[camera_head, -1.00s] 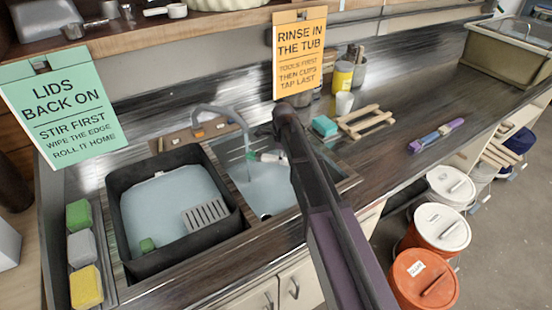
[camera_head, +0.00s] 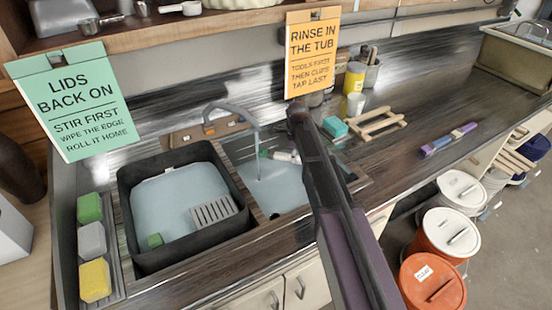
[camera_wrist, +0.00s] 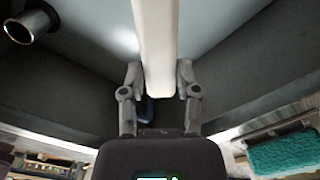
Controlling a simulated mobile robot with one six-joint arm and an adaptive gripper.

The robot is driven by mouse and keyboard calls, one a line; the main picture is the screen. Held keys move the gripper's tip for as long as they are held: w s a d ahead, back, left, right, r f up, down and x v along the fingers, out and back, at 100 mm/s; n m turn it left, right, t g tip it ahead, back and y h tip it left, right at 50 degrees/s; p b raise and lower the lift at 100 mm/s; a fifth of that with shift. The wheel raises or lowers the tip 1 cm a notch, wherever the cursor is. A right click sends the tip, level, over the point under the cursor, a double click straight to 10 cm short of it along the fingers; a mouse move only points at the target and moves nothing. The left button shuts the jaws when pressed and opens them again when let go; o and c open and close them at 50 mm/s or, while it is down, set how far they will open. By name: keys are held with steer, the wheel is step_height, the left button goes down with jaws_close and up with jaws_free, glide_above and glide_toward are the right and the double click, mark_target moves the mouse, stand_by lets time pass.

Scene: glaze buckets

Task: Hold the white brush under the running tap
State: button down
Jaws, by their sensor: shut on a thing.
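My gripper (camera_wrist: 158,82) is shut on the white brush (camera_wrist: 155,40), its two fingers on either side of the pale handle. In the head view the brush (camera_head: 284,156) lies roughly level over the right basin, with a green end (camera_head: 264,153) to the left. My arm hides the gripper there. The tap (camera_head: 240,109) arches over the basin and a thin water stream (camera_head: 259,165) falls from it. The green end is beside or at the stream; I cannot tell whether water touches it. The round spout (camera_wrist: 32,24) shows at the upper left in the wrist view.
A dark tub (camera_head: 126,195) of pale water with a grey grate stands left of the basin. A teal sponge (camera_head: 334,126) and wooden rack (camera_head: 378,123) lie to the right. Signs hang above. Lidded buckets (camera_head: 433,280) stand on the floor.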

steer(key=shift+s+a, duration=0.15)
steer(key=shift+a, duration=0.05)
steer(key=shift+s+a, duration=0.2)
steer(key=shift+a, duration=0.05)
stand_by(0.6)
steer(key=shift+s, duration=0.1)
steer(key=s+d, duration=0.4)
steer(key=s, duration=0.2)
steer(key=shift+d, duration=0.4)
stand_by(0.8)
steer(key=shift+s+r, duration=0.1)
steer(key=shift+s, duration=0.05)
stand_by(1.4)
steer(key=s+d+r+p, duration=0.3)
steer(key=s+p, duration=0.1)
steer(key=shift+r, duration=0.4)
steer(key=shift+w, duration=0.1)
steer(key=shift+r, duration=0.1)
stand_by(0.9)
